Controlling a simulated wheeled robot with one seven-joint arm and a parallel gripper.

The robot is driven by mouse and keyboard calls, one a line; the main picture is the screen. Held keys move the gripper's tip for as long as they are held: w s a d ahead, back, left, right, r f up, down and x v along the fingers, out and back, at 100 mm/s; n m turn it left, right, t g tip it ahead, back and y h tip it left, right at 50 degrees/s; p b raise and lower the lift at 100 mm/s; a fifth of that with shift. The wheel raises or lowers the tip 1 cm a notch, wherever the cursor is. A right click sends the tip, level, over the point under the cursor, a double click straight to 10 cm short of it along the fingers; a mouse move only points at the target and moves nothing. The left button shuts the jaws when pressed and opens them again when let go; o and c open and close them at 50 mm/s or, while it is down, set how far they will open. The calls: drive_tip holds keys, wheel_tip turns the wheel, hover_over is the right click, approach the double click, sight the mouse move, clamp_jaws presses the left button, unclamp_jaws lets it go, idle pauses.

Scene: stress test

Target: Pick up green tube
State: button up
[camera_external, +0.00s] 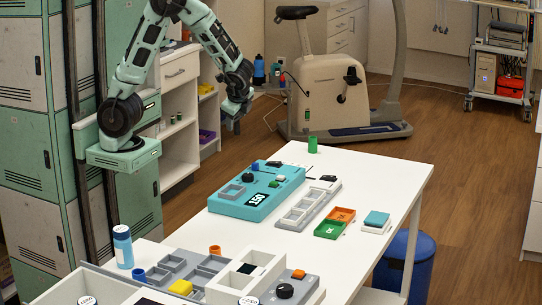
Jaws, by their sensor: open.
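A small green tube (312,145) stands upright near the far edge of the white table (385,174). My gripper (233,124) hangs at the end of my arm, to the left of the tube and clearly apart from it. It points downward and looks empty. Its fingers are small and dark in this view, but it is open.
A teal device (235,208) and a grey tray (297,213) lie near the tube. Green (329,230) and orange (341,214) trays sit at the right. An exercise bike (325,88) is behind the table.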

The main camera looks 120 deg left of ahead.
drive_tip(key=w+a+f+m+y+b, duration=0.2)
drive_tip(key=w+a+f+m+y, duration=0.2)
drive_tip(key=w+a+f+m, duration=0.15)
drive_tip(key=m+t+y+b, duration=0.2)
drive_tip(key=m+y+b, duration=0.15)
drive_tip(key=m, duration=0.65)
approach(312, 145)
drive_tip(key=p+x, duration=0.2)
drive_tip(key=x, duration=0.9)
drive_tip(key=shift+s+a+f, duration=0.1)
drive_tip(key=shift+a+f, duration=0.05)
drive_tip(key=shift+a, duration=0.15)
drive_tip(key=shift+y, duration=0.25)
drive_tip(key=shift+c, duration=0.3)
drive_tip(key=c, duration=1)
